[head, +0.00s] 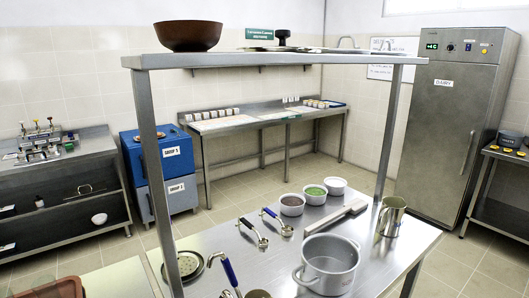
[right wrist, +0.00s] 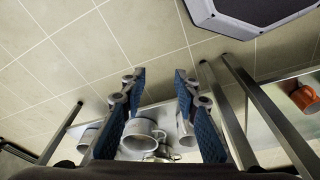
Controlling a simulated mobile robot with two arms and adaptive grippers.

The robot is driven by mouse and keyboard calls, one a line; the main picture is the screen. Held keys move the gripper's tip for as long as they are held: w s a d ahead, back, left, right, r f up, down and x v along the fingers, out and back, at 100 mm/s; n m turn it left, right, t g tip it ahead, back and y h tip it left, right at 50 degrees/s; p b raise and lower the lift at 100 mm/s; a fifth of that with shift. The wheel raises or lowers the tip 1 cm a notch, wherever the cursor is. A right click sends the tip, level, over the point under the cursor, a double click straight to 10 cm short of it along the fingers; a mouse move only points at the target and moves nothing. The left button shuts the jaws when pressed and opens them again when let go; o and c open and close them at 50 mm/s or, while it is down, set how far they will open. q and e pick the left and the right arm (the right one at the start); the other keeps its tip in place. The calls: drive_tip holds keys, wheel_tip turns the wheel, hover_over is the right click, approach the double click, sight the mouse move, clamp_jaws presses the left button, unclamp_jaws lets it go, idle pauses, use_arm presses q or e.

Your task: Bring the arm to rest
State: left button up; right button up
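My right gripper (right wrist: 159,85) shows in the right wrist view. Its two blue-padded fingers are apart with a clear gap between them and nothing held. Beyond the fingers, lower in that view, a grey metal vessel with a handle (right wrist: 140,133) is partly hidden by the left finger. It looks further off than the fingertips. Neither gripper shows in the head view, and my left gripper is not seen in any view.
In the head view a steel counter (head: 390,245) holds a stockpot (head: 328,264), a metal jug (head: 391,216), small bowls (head: 292,205) and ladles. An overhead shelf (head: 330,57) on posts carries a brown bowl (head: 188,35). A tall fridge (head: 445,130) stands at right. Tiled floor is open behind.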

drive_tip(key=s+d+f+g, duration=0.1)
drive_tip(key=s+d+f, duration=0.2)
drive_tip(key=s+f, duration=1.2)
drive_tip(key=shift+s, duration=0.85)
drive_tip(key=shift+f, duration=0.1)
